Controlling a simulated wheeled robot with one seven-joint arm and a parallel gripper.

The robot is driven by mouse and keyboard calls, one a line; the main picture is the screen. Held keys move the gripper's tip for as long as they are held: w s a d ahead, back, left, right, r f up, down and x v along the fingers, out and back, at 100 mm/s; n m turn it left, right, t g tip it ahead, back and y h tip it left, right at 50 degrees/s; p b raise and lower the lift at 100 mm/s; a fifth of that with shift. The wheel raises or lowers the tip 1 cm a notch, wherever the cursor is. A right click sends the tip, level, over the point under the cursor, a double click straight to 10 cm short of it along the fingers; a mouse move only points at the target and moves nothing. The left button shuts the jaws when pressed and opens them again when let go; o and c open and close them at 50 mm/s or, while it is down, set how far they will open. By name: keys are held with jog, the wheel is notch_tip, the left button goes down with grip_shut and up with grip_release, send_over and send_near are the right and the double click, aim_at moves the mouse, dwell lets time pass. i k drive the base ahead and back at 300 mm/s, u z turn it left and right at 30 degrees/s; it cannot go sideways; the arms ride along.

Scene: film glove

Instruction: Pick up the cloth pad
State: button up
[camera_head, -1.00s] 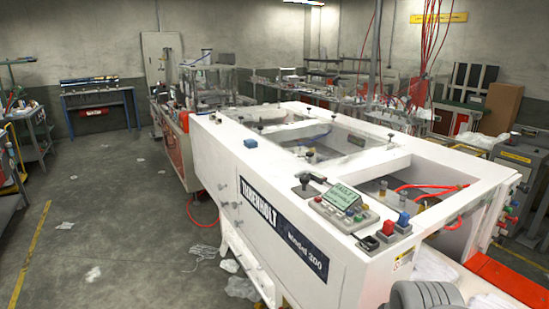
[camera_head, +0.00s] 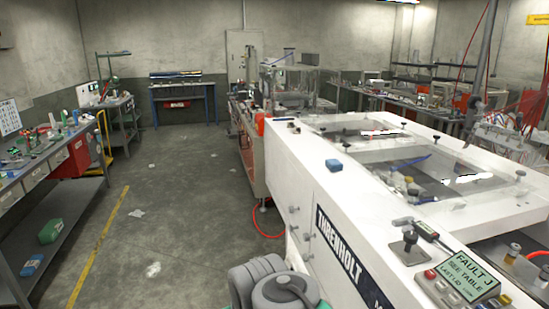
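I cannot make out a cloth pad for certain. A small blue block-like item (camera_head: 333,165) lies on the white top of the long machine, near its left edge; I cannot tell whether it is the pad. A grey rounded part of my own arm shows at the bottom centre, in front of the machine's side. My gripper and its fingers are not in view.
The white machine (camera_head: 345,205) fills the right side, with a control panel (camera_head: 462,275) reading "FAULT J, SEE TABLE". A cluttered workbench (camera_head: 62,158) stands at the left. The grey floor (camera_head: 170,200) between them is mostly open, with small scraps and a yellow line.

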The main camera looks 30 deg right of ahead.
aim_at(334, 165)
jog(key=u, duration=0.05)
jog(key=i, duration=1.75)
jog(key=z, duration=0.3)
